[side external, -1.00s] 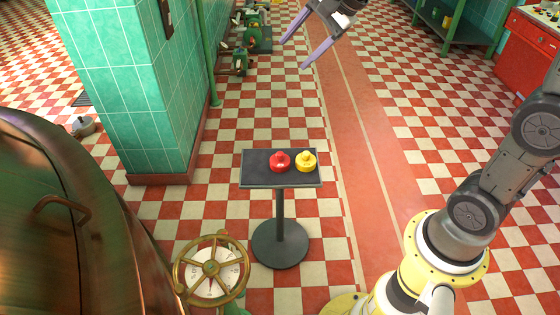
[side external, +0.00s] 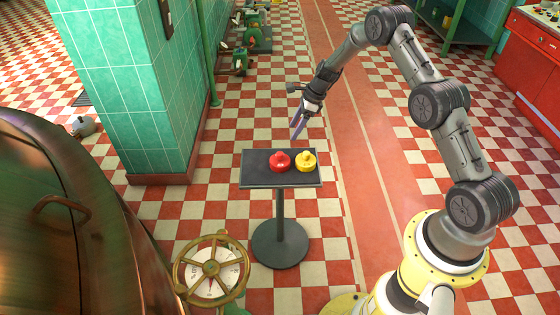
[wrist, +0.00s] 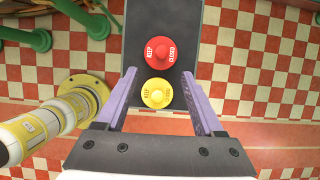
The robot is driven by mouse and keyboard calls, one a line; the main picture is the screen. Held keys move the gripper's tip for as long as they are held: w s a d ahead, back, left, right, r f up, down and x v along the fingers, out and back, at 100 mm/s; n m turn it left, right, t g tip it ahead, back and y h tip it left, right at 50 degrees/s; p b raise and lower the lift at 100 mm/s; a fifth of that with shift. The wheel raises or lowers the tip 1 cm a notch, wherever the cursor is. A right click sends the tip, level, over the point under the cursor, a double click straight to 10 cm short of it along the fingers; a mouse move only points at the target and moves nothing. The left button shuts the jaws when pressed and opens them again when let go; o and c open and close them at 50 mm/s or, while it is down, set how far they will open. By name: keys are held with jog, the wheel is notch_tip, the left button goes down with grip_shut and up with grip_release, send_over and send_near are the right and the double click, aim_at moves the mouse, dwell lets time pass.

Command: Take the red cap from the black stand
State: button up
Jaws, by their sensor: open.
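The red cap (side external: 280,162) sits upright on the black stand (side external: 255,180), left of the yellow cap (side external: 306,161), close beside it. In the wrist view the red cap (wrist: 160,52) shows its knob and "KEEP CLOSED" lettering, with the yellow cap (wrist: 157,93) nearer to me. My gripper (side external: 297,137) is open and empty above the stand's back right part, pointing down. In the wrist view the purple fingers of my gripper (wrist: 159,88) stand apart on either side of the yellow cap, with the red cap just beyond their tips.
A brass handwheel (side external: 212,268) stands in front and left of the stand. A copper kettle (side external: 50,240) fills the left foreground. A green tiled pillar (side external: 145,90) rises behind left. The checkered floor right of the stand is open.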

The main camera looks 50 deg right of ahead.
aim_at(280, 153)
jog(key=x, duration=1.3)
jog(key=shift+w+f, duration=0.2)
jog(key=shift+f, duration=0.2)
grip_shut()
